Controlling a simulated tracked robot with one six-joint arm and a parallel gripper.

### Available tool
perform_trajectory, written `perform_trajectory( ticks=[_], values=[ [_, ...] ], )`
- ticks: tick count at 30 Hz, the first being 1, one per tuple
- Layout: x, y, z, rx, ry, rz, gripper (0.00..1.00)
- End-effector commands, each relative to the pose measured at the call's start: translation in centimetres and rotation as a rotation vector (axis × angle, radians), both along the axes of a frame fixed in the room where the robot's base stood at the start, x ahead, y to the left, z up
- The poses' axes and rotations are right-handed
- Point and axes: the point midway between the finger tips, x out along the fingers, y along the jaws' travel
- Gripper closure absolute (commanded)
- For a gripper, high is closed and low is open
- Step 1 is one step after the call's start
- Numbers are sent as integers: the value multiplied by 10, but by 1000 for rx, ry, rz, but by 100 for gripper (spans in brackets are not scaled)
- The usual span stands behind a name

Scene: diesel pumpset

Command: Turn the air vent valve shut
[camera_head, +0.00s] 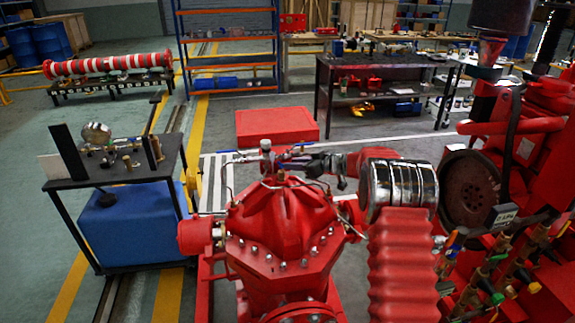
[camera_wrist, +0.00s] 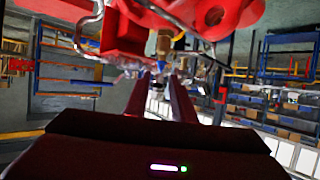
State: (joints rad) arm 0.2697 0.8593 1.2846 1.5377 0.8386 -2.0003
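The red pump (camera_head: 280,220) stands in the middle of the head view. Small pipework with a valve fitting (camera_head: 266,147) sits on its top; a blue part shows just left of it. A brass fitting (camera_wrist: 163,44) and a small blue part (camera_wrist: 154,61) show at or just beyond the tips. I cannot tell whether the fingers touch the valve or how its handle is turned.
Thin metal tubes (camera_head: 228,182) curve around the pump top. A red engine (camera_head: 530,150) with small valves (camera_head: 490,275) crowds the right side. A bench (camera_head: 110,180) over a blue tank (camera_head: 125,225) stands left. A low red block (camera_head: 275,126) lies behind the pump.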

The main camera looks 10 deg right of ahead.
Motion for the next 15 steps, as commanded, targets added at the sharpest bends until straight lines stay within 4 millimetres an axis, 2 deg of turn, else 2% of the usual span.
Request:
perform_trajectory(
  ticks=[7, 15],
  values=[
    [23, 18, -13, 0, 0, 1, 77],
    [29, 23, -15, 0, 0, 0, 77]
  ],
)
